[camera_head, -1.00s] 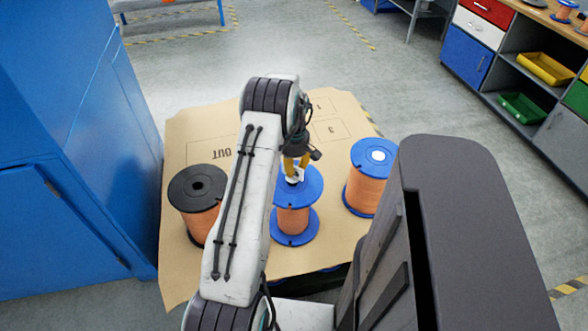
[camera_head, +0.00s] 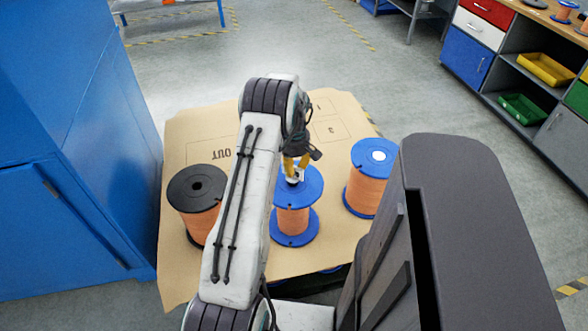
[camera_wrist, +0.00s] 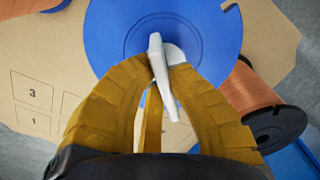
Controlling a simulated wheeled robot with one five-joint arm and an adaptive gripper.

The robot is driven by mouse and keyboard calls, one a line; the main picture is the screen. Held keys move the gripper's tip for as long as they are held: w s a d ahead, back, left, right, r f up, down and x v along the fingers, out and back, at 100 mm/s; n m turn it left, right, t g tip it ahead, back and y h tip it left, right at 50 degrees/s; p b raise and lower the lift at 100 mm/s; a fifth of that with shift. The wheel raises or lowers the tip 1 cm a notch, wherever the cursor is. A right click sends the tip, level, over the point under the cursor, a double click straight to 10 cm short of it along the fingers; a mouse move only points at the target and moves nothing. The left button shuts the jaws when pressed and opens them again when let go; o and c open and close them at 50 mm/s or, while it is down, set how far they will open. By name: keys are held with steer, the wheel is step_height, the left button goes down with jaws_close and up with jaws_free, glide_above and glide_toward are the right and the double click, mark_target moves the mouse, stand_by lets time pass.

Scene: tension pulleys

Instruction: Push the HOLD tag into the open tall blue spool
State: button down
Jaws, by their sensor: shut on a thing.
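The HOLD tag (camera_wrist: 158,72) is a small white piece with a thin stem, pinched between the yellow fingers of my gripper (camera_wrist: 157,68). No lettering can be read on it. In the head view my gripper (camera_head: 297,166) points down over the middle blue spool (camera_head: 293,222), which is wound with copper wire and stands upright. The tag is at the centre of its top flange, which also shows in the wrist view (camera_wrist: 215,35). The tag and fingers hide the hub hole, so I cannot tell whether the tag's end is inside it.
A second blue spool (camera_head: 366,190) with a white disc at its hub stands to the right. A black-flanged spool (camera_head: 195,203) stands to the left. All are on a brown cardboard sheet (camera_head: 230,270) with printed markings. A blue cabinet (camera_head: 70,180) borders the left side.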

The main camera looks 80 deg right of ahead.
steer(key=shift+f, duration=0.2)
stand_by(0.5)
steer(key=shift+f+b, duration=0.8)
steer(key=shift+f, duration=0.05)
steer(key=shift+f, duration=0.15)
stand_by(0.4)
steer(key=c, duration=1.3)
jaws_free()
step_height(320, 180, up, 12)
